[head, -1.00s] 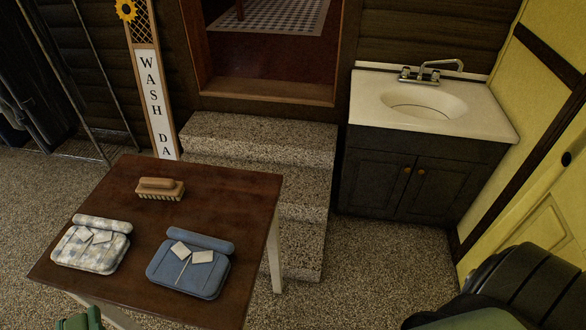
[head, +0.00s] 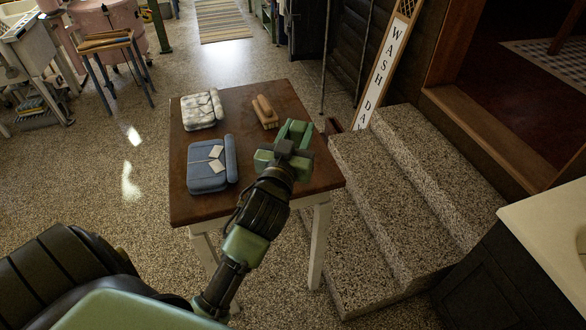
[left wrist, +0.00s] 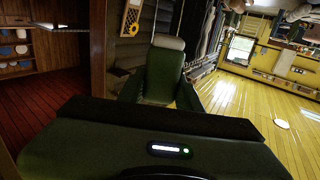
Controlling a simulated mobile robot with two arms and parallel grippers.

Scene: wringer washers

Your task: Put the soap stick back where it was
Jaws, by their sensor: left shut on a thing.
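My left gripper (head: 294,136) is raised over the right side of the brown table (head: 262,183). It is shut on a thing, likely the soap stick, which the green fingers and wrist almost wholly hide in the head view. In the left wrist view, a green part of the gripper (left wrist: 160,72) reaches away from the camera. A pale rounded piece (left wrist: 168,42) shows at its far end; I cannot tell whether it is the held thing. My right gripper is not in view.
On the table lie a wooden brush (head: 264,113), a checked folded bundle (head: 201,111) and a blue folded bundle (head: 207,166). Speckled steps (head: 400,190) rise right of the table. A pale sink counter (head: 550,230) is at the right.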

